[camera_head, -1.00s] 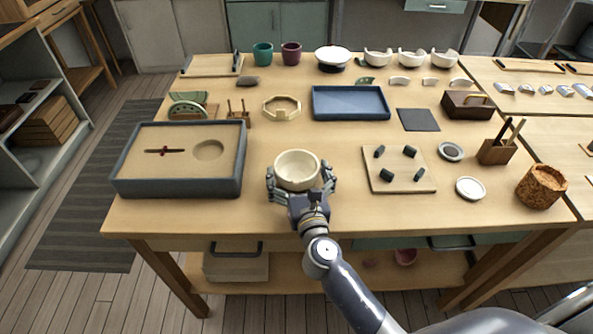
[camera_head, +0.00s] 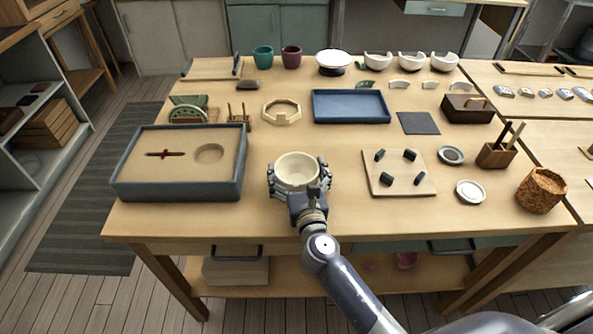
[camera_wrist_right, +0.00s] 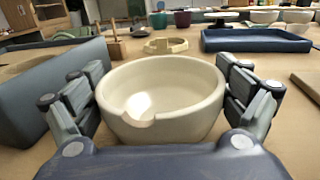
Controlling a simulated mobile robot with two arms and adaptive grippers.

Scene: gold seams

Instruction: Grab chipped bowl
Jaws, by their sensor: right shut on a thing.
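The chipped bowl (camera_head: 297,170) is cream coloured and stands upright near the front middle of the table. In the right wrist view the bowl (camera_wrist_right: 165,90) fills the middle, with a notch in its near rim. My right gripper (camera_head: 299,183) is shut on the bowl, with its fingers against both sides. In the right wrist view the fingers of my right gripper (camera_wrist_right: 160,108) flank the bowl left and right. Whether the bowl's base touches the table is hidden. My left gripper is not in view.
A grey-rimmed sand tray (camera_head: 228,190) lies left of the bowl. A board with dark pegs (camera_head: 398,187) lies to the right. An octagonal wooden ring (camera_head: 282,111) and a blue tray (camera_head: 351,106) lie behind. A cork pot (camera_head: 541,190) stands at far right.

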